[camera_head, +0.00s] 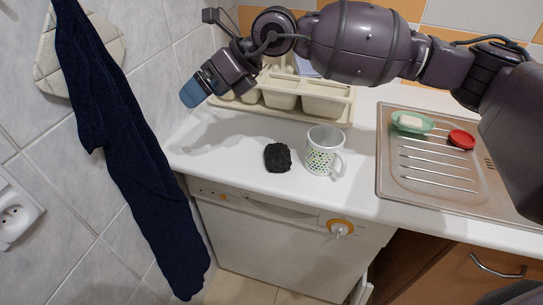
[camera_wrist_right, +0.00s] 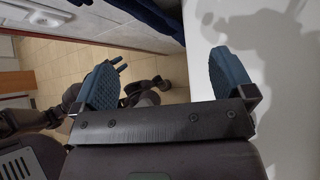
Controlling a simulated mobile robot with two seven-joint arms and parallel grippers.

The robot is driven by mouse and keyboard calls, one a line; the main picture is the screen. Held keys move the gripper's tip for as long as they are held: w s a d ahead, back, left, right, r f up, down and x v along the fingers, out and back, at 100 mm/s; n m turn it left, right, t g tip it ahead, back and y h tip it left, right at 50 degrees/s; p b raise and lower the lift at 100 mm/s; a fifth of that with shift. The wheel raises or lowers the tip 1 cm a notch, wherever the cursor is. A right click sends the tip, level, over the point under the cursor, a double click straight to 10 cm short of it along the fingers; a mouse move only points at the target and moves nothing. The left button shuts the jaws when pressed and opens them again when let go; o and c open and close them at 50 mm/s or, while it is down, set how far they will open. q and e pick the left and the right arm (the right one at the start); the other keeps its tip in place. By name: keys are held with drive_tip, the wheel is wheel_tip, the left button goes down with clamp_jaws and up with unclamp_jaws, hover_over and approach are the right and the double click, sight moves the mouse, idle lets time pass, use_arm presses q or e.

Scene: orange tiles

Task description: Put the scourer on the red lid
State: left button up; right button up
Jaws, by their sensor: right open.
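The black scourer (camera_head: 278,157) lies on the white counter, left of a mug. The red lid (camera_head: 461,139) rests on the metal drainboard at the right. My right gripper (camera_head: 194,93) is in the air at the left, up and left of the scourer in the head view. In the right wrist view, its blue fingers (camera_wrist_right: 160,76) are wide apart with nothing between them. Neither the scourer nor the lid shows in that view. My left gripper does not show in the head view.
A white mug with green dots (camera_head: 319,158) stands close right of the scourer. A beige rack (camera_head: 325,105) is behind. A green dish (camera_head: 413,123) with soap sits left of the lid on the drainboard (camera_head: 425,190). A dark blue towel (camera_head: 125,140) hangs at left. The counter's front left is clear.

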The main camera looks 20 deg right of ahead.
drive_tip(key=d+f+n+g+h, duration=0.1)
drive_tip(key=d+f+n+h, duration=0.2)
drive_tip(key=d+f+h, duration=0.35)
drive_tip(key=n+g+h, duration=0.2)
drive_tip(key=n+h, duration=0.1)
hover_over(278, 154)
drive_tip(key=f, duration=0.5)
drive_tip(key=shift+w+a+f, duration=0.1)
drive_tip(key=shift+a, duration=0.2)
drive_tip(key=shift+f+b, duration=0.3)
drive_tip(key=shift+f, duration=0.4)
drive_tip(key=f, duration=0.4)
drive_tip(key=shift+d+f+b, duration=0.3)
drive_tip(key=shift+f, duration=0.05)
drive_tip(key=shift+c, duration=0.6)
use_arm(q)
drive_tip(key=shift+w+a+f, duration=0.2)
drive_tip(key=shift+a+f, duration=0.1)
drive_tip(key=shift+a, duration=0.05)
use_arm(e)
drive_tip(key=c, duration=0.6)
drive_tip(key=shift+r, duration=0.1)
